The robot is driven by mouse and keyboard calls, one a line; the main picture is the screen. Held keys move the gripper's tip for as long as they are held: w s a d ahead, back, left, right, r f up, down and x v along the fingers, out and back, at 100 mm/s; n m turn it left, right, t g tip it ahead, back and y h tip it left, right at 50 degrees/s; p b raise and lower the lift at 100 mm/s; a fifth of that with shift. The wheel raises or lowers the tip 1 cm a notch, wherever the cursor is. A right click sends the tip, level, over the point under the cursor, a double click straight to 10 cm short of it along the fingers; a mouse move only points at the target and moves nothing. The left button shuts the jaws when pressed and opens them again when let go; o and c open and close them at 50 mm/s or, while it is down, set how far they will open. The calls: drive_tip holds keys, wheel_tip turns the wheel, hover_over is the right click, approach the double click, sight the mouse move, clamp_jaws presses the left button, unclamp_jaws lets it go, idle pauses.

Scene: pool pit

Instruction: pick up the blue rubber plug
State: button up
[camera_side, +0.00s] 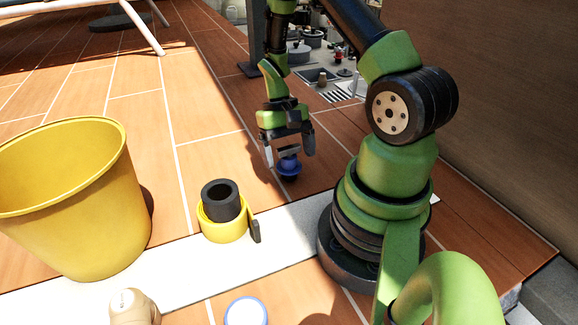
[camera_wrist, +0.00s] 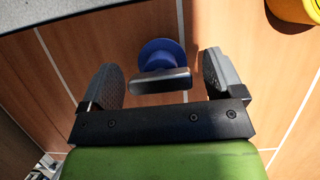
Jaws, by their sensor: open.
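The blue rubber plug (camera_side: 289,166) is on the terracotta tiles in the side view, directly below my gripper (camera_side: 290,160). In the wrist view the plug (camera_wrist: 160,52) shows as a blue disc with a grey bar-like part in front of it. My gripper (camera_wrist: 163,82) is open, with one grey finger on each side of the plug. A gap shows between the plug and each finger in the wrist view. I cannot tell the exact height of the fingertips above the tiles.
A yellow bucket (camera_side: 70,205) stands at the left. A yellow ring with a black cylinder (camera_side: 222,203) inside sits on the white strip (camera_side: 180,262). A tan object (camera_side: 133,308) and a blue-rimmed white disc (camera_side: 245,313) lie at the front. Tiles around the plug are clear.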

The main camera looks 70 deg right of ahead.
drive_tip(key=shift+c, duration=0.2)
drive_tip(key=c, duration=1)
